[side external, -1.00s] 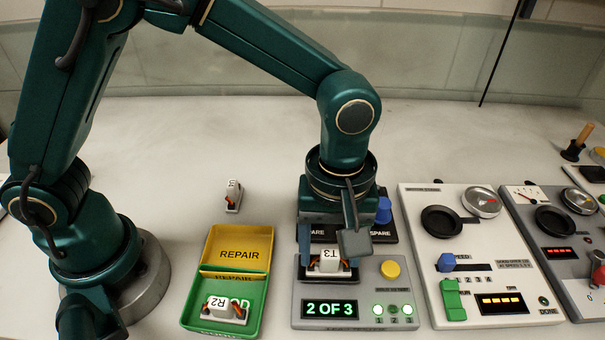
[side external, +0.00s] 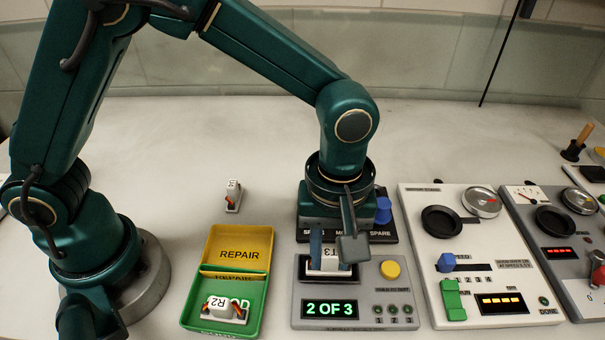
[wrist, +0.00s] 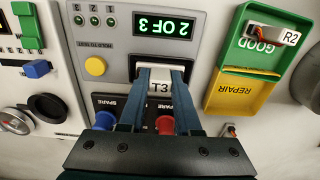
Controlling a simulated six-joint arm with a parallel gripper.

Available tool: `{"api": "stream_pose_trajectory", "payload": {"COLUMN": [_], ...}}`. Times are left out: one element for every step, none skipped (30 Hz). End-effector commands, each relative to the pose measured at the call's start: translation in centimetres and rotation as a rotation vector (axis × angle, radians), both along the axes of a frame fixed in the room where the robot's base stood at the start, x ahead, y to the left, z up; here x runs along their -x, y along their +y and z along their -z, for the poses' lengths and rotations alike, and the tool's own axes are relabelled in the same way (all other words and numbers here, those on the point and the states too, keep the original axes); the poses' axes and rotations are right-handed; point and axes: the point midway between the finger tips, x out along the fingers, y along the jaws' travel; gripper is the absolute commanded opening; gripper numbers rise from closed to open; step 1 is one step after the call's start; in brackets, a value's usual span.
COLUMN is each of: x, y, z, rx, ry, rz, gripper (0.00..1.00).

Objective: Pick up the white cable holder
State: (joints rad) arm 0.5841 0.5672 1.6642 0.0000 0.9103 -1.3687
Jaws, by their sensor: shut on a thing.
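A white cable holder labelled T3 (side external: 329,265) is between the fingers of my gripper (side external: 335,250), over the grey tester panel's slot in the side external view. In the wrist view, the holder (wrist: 160,76) shows between the two fingertips of my gripper (wrist: 160,90). My gripper is shut on it. The fingers partly cover it, and I cannot tell whether its bottom is clear of the slot. A similar white holder labelled R2 (side external: 222,309) lies in the green GOOD tray (side external: 256,300). Another small white holder (side external: 233,195) stands on the bench.
The grey tester panel (side external: 302,278) shows "2 OF 3", with a yellow button (side external: 390,269). A yellow REPAIR tray (side external: 238,240) is empty. Blue (side external: 383,211) and red (wrist: 165,125) knobs stand on SPARE panels. White and grey dial panels fill the right. Bench behind is clear.

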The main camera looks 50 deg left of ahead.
Motion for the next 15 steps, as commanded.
{"api": "stream_pose_trajectory", "payload": {"x": [0.0,0.0,-0.1,-0.1,-0.1,-0.1,-0.1,-0.1,-0.2,-0.3,-0.5,-0.6,-0.8,-0.9,-1.0], "y": [0.0,0.0,0.0,0.0,-0.1,-0.1,-0.1,-0.1,0.6,1.4,2.1,3.0,3.7,4.4,5.3], "z": [-0.4,-0.6,-1.1,-1.4,-1.9,-2.5,-3.1,-3.7,-4.4,-4.7,-5.1,-5.6,-6.0,-6.4,-7.0], "rx": [0.001,0.002,0.003,0.003,0.004,0.004,0.005,0.004,0.003,0.002,0.002,0.003,0.002,0.003,0.002], "ry": [-0.001,-0.002,-0.004,-0.004,-0.005,-0.006,-0.006,-0.007,-0.006,-0.004,-0.005,-0.006,-0.005,-0.006,-0.005], "rz": [0.000,0.000,0.000,0.000,0.000,0.000,0.000,0.000,-0.005,-0.007,-0.009,-0.010,-0.010,-0.010,-0.010], "gripper": [0.00,0.00,0.00,0.00,0.00,0.00,0.00,0.00,0.00,0.00,0.00,0.00,0.00,0.00,0.00]}}
